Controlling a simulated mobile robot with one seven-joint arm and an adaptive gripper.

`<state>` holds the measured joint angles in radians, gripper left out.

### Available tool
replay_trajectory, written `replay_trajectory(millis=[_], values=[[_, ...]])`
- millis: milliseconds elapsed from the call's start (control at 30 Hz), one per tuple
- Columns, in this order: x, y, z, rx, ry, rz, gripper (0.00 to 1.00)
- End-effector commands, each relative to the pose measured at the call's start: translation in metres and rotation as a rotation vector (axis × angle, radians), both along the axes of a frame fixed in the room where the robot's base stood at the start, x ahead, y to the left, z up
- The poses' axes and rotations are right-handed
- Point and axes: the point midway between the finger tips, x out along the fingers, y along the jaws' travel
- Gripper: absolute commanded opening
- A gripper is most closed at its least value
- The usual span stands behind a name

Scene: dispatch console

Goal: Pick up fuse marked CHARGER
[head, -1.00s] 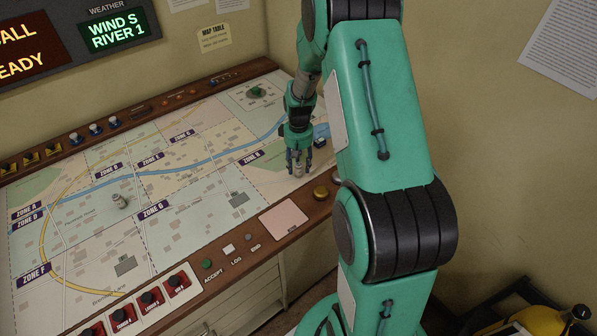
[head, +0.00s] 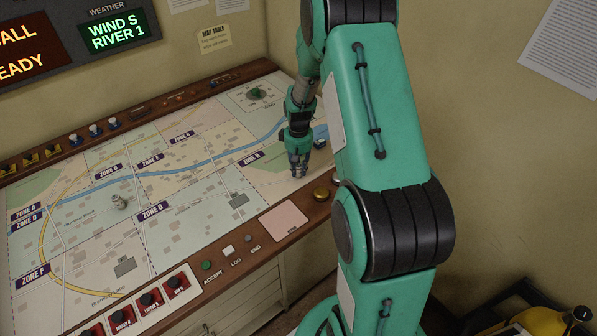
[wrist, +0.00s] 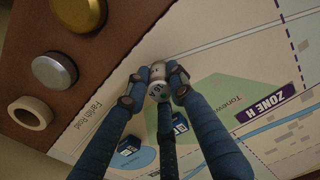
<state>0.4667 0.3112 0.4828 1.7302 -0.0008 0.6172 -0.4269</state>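A small pale cylinder, apparently a fuse (wrist: 157,71), stands on the map table between my fingers in the wrist view. Dark marks like "16" show on it; no CHARGER wording is readable. My gripper (head: 298,174) points down at the table's right side, and its fingers are drawn in around the cylinder. In the wrist view the fingertips (wrist: 160,80) touch its sides and partly cover it. In the head view the fingers mostly hide it.
Dark blue blocks (wrist: 128,143) lie close beside the fingers. A brass button (head: 321,194) sits on the wooden front edge near my gripper, with a pink pad (head: 284,221) to its left. The map's middle (head: 190,185) is largely clear.

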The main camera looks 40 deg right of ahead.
Motion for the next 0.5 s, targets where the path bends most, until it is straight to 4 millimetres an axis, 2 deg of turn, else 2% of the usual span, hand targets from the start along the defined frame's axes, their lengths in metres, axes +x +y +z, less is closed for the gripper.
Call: replay_trajectory(millis=[333, 500], values=[[0.0002, -0.0001, 0.0011, 0.000, -0.001, 0.000, 0.00], [0.0006, -0.0003, 0.0086, -0.001, -0.002, 0.000, 0.00]])
